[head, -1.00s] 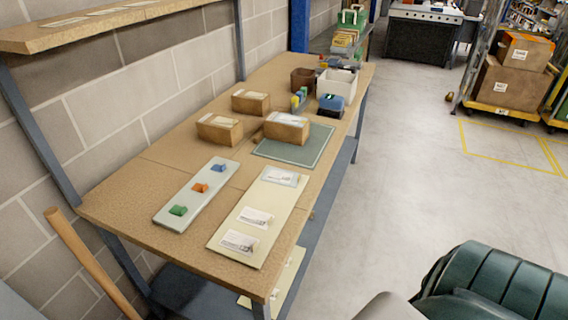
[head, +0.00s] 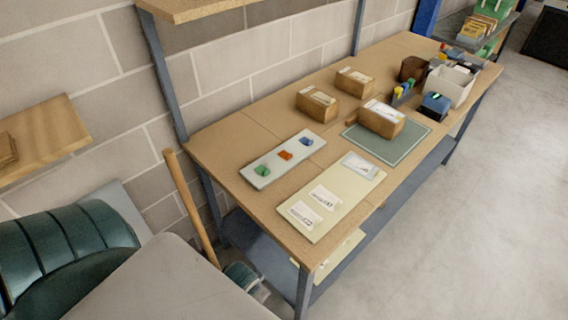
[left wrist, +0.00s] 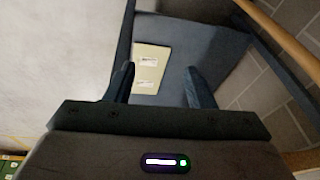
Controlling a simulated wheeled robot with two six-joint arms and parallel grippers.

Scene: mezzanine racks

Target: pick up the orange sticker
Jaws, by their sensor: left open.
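The orange sticker (head: 285,155) lies on a pale narrow strip (head: 273,164) on the wooden bench, between a green piece (head: 262,171) and a blue piece (head: 306,141). My left gripper (left wrist: 160,86) is open with nothing between its fingers. In the left wrist view it is above the lower shelf of the bench, where a cream sheet with white labels (left wrist: 149,60) lies. The orange sticker is not in the left wrist view. My right gripper is not in view.
On the workbench (head: 225,140) a cream board (head: 335,205) with white labels lies beside the strip. Brown boxes (head: 317,105), a green mat (head: 405,150) and a white bin (head: 450,85) stand farther back. A wooden pole (head: 190,205) leans near the bench's left end.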

